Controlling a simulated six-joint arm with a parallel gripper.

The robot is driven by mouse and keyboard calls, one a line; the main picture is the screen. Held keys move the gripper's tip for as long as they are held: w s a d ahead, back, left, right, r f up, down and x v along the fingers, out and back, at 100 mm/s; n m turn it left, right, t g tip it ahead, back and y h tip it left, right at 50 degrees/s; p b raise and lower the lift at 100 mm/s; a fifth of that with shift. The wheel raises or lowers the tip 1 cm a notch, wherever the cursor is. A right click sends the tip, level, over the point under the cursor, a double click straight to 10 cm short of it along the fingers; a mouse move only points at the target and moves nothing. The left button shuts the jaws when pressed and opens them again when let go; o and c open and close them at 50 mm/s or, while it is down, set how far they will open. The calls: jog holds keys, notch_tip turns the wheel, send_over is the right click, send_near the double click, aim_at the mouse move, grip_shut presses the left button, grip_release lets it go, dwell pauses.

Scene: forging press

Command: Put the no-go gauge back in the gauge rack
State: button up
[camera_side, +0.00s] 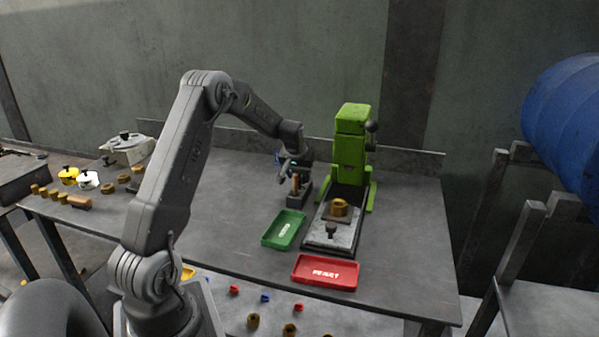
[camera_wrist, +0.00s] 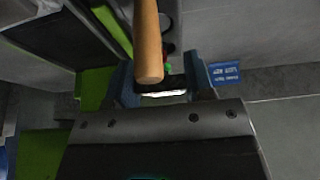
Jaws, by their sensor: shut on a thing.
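The tan, round-handled gauge (camera_wrist: 148,45) lies between my fingers in the wrist view, its blunt end towards the camera. My gripper (camera_wrist: 160,82) is shut on it. In the side view my gripper (camera_side: 291,178) is low over the table, left of the green press, with the tan handle (camera_side: 295,185) just below it. The handle is directly over or in a small dark block (camera_side: 297,200), which looks like the gauge rack. I cannot tell whether the gauge is seated there. Small red and green marks show beside the handle in the wrist view; the gauge's far end is hidden.
The green press (camera_side: 352,150) stands close on the right, with a brass part (camera_side: 340,207) on its plate. A green tray (camera_side: 283,230) and a red tray (camera_side: 325,272) lie in front. A blue label (camera_wrist: 224,72) is beside my fingers.

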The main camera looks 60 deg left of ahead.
jog(key=shift+f, duration=0.2)
dwell(0.3)
jog(key=o, duration=1.1)
jog(key=v, duration=0.9)
jog(key=shift+w+a+r, duration=0.25)
jog(key=shift+r, duration=0.3)
